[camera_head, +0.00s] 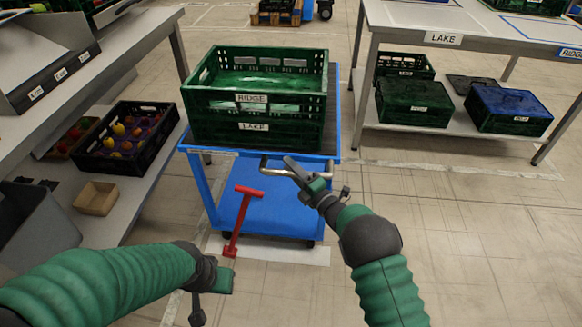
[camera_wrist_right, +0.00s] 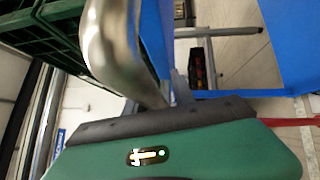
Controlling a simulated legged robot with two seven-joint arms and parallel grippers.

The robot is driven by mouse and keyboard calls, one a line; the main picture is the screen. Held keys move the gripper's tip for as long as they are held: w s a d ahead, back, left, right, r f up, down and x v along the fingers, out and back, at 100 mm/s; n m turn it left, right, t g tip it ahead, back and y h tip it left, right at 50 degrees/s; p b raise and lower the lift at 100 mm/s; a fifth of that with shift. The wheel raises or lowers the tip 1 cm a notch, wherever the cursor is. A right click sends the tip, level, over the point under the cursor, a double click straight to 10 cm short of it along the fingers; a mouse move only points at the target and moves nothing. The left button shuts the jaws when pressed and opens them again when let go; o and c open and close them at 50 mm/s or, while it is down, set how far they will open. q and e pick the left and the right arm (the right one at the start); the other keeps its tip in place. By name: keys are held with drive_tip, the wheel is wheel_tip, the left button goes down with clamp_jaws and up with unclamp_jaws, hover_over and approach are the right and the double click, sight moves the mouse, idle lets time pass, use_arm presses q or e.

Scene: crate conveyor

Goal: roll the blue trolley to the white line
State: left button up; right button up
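The blue trolley (camera_head: 265,205) stands in the middle of the head view with a metal push handle (camera_head: 272,170) on its near side. Two stacked green crates labelled RIDGE and LAKE (camera_head: 253,127) sit on its top. My right gripper (camera_head: 300,172) is at the handle, one finger crossing it; the wrist view shows the metal tube (camera_wrist_right: 110,45) close by, but not whether the fingers are closed on it. A red T-shaped lever (camera_head: 240,215) rises at the trolley's near left. My left gripper (camera_head: 222,280) is low beside its foot, fingers unclear. A white strip (camera_head: 285,255) lies on the floor at the trolley's near end.
A shelf on the left holds a dark crate of colourful fruit-like items (camera_head: 150,128) and a small cardboard box (camera_head: 96,198). A table (camera_head: 400,38) on the right has green and blue crates beneath. Pale lines (camera_head: 450,167) mark the floor; the right foreground floor is clear.

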drive_tip(key=shift+o, duration=0.9)
drive_tip(key=shift+r, duration=0.15)
drive_tip(key=p+v, duration=0.5)
drive_tip(key=v, duration=1.1)
drive_tip(key=shift+s+d, duration=0.2)
drive_tip(key=shift+d, duration=0.15)
